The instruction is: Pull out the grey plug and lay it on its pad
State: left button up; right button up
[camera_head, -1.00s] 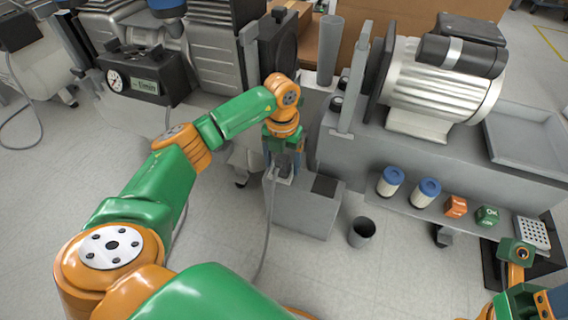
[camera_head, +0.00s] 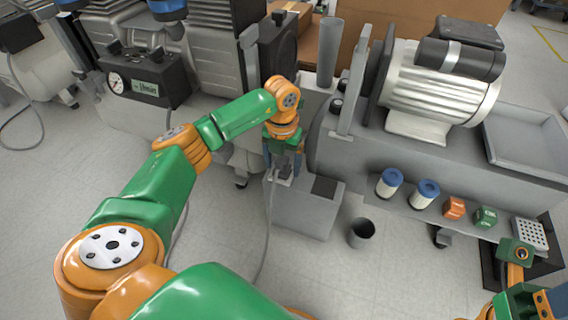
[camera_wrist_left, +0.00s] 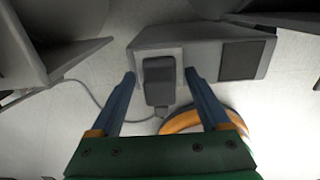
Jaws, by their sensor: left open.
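The grey plug (camera_wrist_left: 159,82) sits on the light plate at one end of the top of a grey box (camera_head: 300,212). Its cable runs off to the left in the left wrist view. A dark square pad (camera_head: 325,186) lies on the same box top, to the right of the plug, and shows in the left wrist view (camera_wrist_left: 238,60). My left gripper (camera_wrist_left: 160,85) points down over the plug. Its blue fingers are open, one on each side of the plug, with gaps. My right arm (camera_head: 520,290) shows at the lower right; its fingertips cannot be made out.
A small grey cup (camera_head: 361,232) stands on the floor right of the box. A bench (camera_head: 440,165) with a motor (camera_head: 440,85) is behind it. Blue-capped cylinders (camera_head: 389,182) and small blocks (camera_head: 455,207) sit on its lower shelf. A gauge unit (camera_head: 143,77) stands at left.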

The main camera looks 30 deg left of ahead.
aim_at(282, 158)
pick_arm(q)
jog(key=shift+p, duration=0.35)
grip_shut()
dwell(0.3)
jog(key=shift+r, duration=0.15)
jog(key=shift+r+p, duration=2.9)
jog(key=shift+p, duration=0.05)
